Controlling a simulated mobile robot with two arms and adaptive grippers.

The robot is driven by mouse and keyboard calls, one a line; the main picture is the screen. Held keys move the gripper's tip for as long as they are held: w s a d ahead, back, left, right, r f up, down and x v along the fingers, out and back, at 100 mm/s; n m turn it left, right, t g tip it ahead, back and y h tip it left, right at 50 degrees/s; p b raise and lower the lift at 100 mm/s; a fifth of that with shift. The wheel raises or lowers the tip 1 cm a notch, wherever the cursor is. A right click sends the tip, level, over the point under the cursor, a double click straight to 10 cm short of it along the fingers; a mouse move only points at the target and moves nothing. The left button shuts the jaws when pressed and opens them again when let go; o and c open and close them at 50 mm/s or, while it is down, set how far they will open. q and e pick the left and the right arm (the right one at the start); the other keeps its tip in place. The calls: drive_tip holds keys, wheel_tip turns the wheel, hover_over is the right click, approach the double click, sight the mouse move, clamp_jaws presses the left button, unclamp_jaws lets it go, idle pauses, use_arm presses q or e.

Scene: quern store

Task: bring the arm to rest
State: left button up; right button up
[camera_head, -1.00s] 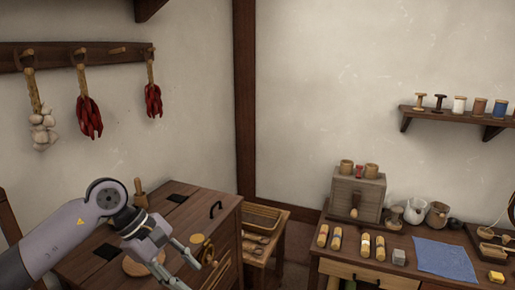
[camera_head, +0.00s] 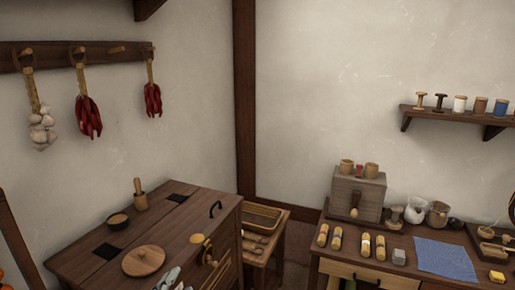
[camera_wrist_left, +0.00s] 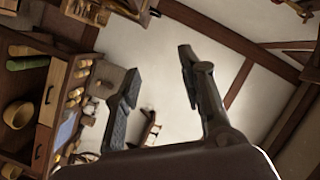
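My left gripper (camera_wrist_left: 158,78) shows in the left wrist view with its two dark fingers spread apart and nothing between them. In the head view the left arm is out of the picture except for a small grey piece (camera_head: 170,279) at the bottom edge, which seems to be part of it, in front of the wooden chest. My right gripper cannot be made out in either view.
The wooden chest (camera_head: 75,262) bears a round lid (camera_head: 143,261), a small bowl (camera_head: 118,220) and a wooden grinder (camera_head: 140,195). A workbench (camera_head: 322,267) at the right holds a wooden box (camera_head: 345,197), a blue cloth (camera_head: 445,259) and small items. Pale wall lies behind.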

use_arm(q)
drive_tip(key=s+a+f+n+g+y, duration=0.1)
drive_tip(key=s+a+f+n+g, duration=0.2)
drive_tip(key=s+f+n+g, duration=0.7)
drive_tip(key=s+f+g, duration=0.2)
drive_tip(key=s+f, duration=0.3)
drive_tip(key=s, duration=0.3)
drive_tip(key=s+f+g, duration=0.1)
drive_tip(key=s+f, duration=0.4)
drive_tip(key=s, duration=0.3)
wheel_tip(320, 180, down, 25)
drive_tip(key=g, duration=0.2)
drive_tip(key=s+a+f+m, duration=0.1)
drive_tip(key=s+a+f, duration=0.2)
drive_tip(key=s+f, duration=1.4)
drive_tip(key=shift+s+g, duration=0.4)
